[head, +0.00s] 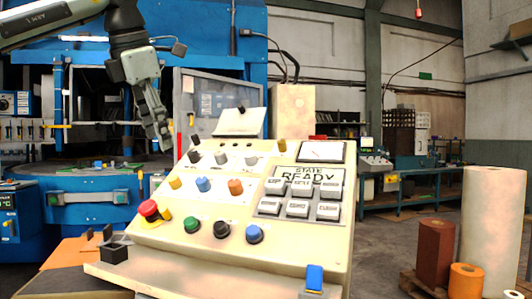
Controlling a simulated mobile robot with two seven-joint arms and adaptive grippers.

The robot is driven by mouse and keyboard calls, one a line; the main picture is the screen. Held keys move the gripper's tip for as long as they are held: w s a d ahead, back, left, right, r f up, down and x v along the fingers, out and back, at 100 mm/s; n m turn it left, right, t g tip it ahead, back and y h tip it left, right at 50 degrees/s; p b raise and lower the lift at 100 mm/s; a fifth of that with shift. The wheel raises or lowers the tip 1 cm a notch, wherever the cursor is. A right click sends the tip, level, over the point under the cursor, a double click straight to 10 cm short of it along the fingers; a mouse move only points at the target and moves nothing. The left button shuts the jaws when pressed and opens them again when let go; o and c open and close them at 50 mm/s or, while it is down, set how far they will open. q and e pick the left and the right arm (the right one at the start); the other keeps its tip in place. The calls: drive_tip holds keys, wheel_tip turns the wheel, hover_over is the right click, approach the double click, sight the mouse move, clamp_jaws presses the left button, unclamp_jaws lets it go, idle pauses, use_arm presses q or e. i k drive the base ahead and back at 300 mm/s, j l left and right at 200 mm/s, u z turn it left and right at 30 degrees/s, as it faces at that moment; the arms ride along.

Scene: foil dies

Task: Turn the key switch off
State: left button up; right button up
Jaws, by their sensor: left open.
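A cream sloped control console (180,236) fills the middle of the head view. I cannot tell for certain which control is the key switch. A blue upright piece (314,277) at the console's lower front right edge may be its key head. My left gripper (164,142) hangs at the upper left, pointing down, open and empty. My right gripper is not in view.
A blue machine stands behind. Orange and white rolls (466,281) stand on the right.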

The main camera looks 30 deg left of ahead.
sight(250, 160)
drive_tip(key=i, duration=1.15)
